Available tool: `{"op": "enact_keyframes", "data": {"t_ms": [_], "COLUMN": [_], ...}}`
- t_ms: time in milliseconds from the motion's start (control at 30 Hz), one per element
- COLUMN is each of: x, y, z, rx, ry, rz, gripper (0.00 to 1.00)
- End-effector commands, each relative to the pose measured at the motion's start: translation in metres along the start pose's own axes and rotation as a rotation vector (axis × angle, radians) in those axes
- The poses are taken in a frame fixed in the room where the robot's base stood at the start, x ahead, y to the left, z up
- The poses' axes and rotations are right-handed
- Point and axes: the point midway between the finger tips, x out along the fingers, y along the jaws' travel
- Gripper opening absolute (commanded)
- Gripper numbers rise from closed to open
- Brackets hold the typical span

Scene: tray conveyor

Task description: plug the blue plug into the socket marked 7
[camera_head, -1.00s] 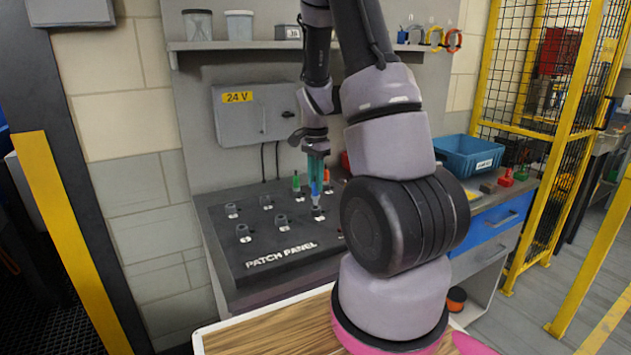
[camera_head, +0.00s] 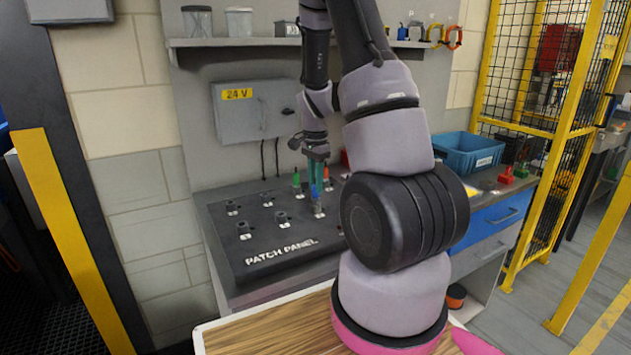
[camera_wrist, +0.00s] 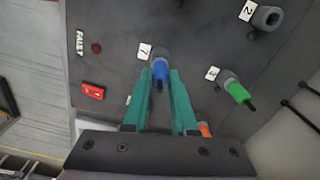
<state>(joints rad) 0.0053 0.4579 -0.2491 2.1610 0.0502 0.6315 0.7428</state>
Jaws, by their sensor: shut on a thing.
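The blue plug (camera_wrist: 160,72) is between the green fingers of my gripper (camera_wrist: 160,78) in the wrist view. My gripper is shut on it. The plug is at the mouth of the grey socket marked 7 (camera_wrist: 158,54), in line with it. How deep it sits cannot be told. In the head view my gripper (camera_head: 316,182) points down at the patch panel, with the blue plug (camera_head: 314,191) low between its fingers. The grey socket (camera_head: 319,210) is just beneath.
A green plug (camera_wrist: 239,92) stands in a neighbouring socket, with an orange plug (camera_wrist: 204,130) close to my right finger. A red switch (camera_wrist: 92,91) lies left on the panel. Several empty sockets fill the panel's left half. A blue bin (camera_head: 468,154) stands at right.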

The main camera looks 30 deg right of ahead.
Motion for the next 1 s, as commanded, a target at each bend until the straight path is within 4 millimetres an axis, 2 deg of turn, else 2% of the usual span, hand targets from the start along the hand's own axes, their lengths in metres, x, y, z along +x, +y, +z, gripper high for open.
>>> {"op": "enact_keyframes", "data": {"t_ms": [567, 600, 667, 700, 1000], "x": [0.015, 0.015, 0.015, 0.015, 0.013], "y": [0.0, 0.0, 0.0, 0.0, 0.0], "z": [0.0, 0.0, 0.0, 0.0, 0.0], "rx": [0.0, 0.0, 0.0, 0.0, -0.001], "ry": [0.0, 0.0, 0.0, 0.0, 0.0], "rz": [0.0, 0.0, 0.0, 0.0, 0.0], "gripper": [0.0, 0.33, 0.56, 0.6, 0.6]}}
